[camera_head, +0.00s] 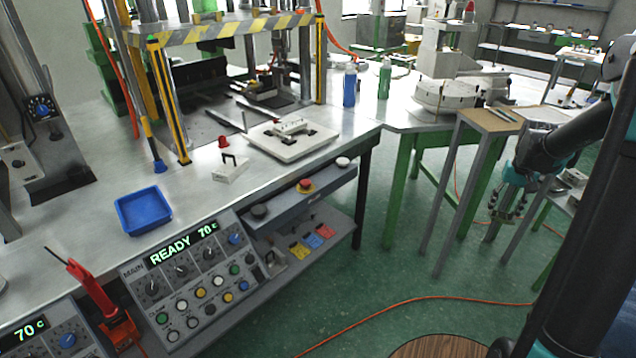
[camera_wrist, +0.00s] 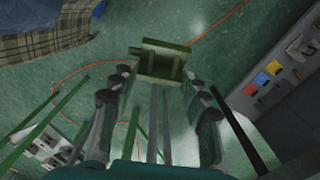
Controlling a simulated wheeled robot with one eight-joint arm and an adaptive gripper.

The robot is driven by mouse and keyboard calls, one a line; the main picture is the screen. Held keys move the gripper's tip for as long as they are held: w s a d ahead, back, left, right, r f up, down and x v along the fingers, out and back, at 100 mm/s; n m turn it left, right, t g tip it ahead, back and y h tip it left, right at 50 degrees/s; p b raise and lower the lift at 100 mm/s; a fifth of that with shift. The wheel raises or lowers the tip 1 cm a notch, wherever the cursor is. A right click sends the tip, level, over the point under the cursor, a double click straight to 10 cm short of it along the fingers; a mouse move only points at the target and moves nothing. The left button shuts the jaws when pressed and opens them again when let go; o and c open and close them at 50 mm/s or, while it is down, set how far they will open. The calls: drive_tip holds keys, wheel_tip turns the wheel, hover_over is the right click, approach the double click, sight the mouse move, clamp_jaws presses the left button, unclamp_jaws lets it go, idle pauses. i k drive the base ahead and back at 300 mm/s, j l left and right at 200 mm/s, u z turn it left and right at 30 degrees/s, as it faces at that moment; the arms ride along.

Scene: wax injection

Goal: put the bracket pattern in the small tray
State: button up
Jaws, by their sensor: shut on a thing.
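My gripper (camera_head: 508,208) hangs in the air at the right of the head view, over the green floor and near a wooden-topped stand. In the wrist view my gripper (camera_wrist: 160,84) is shut on a dark olive-green, box-like piece with an opening, which looks like the bracket pattern (camera_wrist: 164,49). The piece sits at the fingertips; in the head view it is small and hard to make out. A small blue tray (camera_head: 122,218) lies on the metal bench at the left, far from my gripper. It looks empty.
A control panel (camera_head: 196,283) stands below the blue tray. A white block with a dark handle (camera_head: 230,170) and a white plate with a mould (camera_head: 262,142) lie on the bench. A striped press frame (camera_head: 230,28) rises behind. An orange cable (camera_head: 425,299) crosses the floor.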

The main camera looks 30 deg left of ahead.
sight(145, 212)
drive_tip(key=k+j+u, duration=0.15)
drive_tip(key=k+u, duration=0.2)
drive_tip(key=k, duration=0.25)
drive_tip(key=k+u, duration=0.1)
drive_tip(key=u, duration=0.35)
drive_tip(key=k+j+u, duration=0.1)
drive_tip(key=u, duration=0.35)
drive_tip(key=j+u, duration=0.2)
drive_tip(key=u, duration=0.2)
